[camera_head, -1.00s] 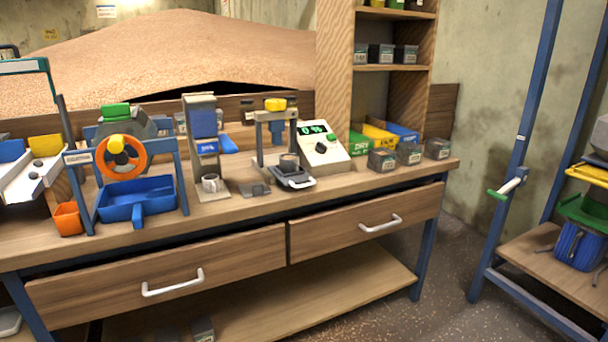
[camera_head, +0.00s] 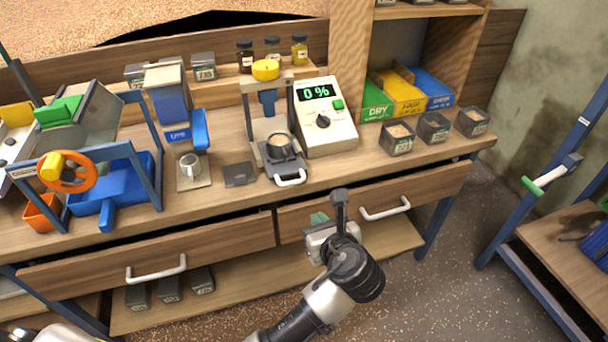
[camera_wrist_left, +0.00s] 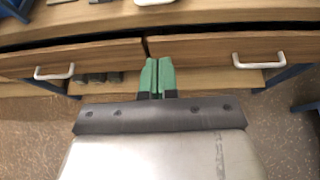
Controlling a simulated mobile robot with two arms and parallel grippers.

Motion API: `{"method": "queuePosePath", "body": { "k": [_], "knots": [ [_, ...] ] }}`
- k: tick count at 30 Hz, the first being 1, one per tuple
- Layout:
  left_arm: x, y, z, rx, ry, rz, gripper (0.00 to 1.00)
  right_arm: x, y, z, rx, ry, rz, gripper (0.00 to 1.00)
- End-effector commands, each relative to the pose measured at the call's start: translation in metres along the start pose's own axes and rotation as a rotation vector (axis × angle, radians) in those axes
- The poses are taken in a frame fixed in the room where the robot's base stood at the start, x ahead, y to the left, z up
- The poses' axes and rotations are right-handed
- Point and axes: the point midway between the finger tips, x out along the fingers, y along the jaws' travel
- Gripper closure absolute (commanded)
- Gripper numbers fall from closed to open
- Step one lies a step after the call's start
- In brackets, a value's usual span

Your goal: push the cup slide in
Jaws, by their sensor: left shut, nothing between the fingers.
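The cup slide (camera_head: 288,172) is a dark tray with a white handle, sticking out at the front of the press stand (camera_head: 247,112) with the yellow knob. A dark round cup (camera_head: 281,147) sits on it, between the stand's posts or just in front; I cannot tell exactly. My left gripper (camera_head: 318,219) is in front of the bench by the drawers, below and apart from the slide handle. Its green fingers are together and empty in the left wrist view (camera_wrist_left: 157,78). There the slide's white handle (camera_wrist_left: 154,2) is cut off at the top edge. My right gripper is not in view.
A meter (camera_head: 325,118) reading 0 % stands right of the press. A small metal cup (camera_head: 189,165) and a dark flat plate (camera_head: 239,174) are to the left. The bench front has two drawers with white handles (camera_head: 385,209). Open bins (camera_head: 397,137) stand at the right.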

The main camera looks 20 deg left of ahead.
Motion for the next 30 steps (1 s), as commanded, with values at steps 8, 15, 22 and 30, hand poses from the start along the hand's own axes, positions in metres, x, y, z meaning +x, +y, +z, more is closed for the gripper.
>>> {"method": "queuePosePath", "body": {
  "k": [8, 15, 22, 30],
  "knots": [
    [0.04, 0.0, -0.001, 0.007, -0.004, 0.004, 1.0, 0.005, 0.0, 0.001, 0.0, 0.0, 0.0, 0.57],
    [0.092, 0.001, -0.001, 0.004, -0.002, 0.003, 1.0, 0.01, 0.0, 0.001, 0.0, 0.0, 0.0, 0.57],
    [0.122, 0.001, 0.015, 0.003, -0.001, 0.001, 1.0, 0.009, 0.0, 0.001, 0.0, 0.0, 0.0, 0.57],
    [0.133, 0.001, 0.021, 0.003, 0.001, 0.0, 1.0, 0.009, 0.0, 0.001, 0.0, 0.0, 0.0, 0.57]
  ]
}}
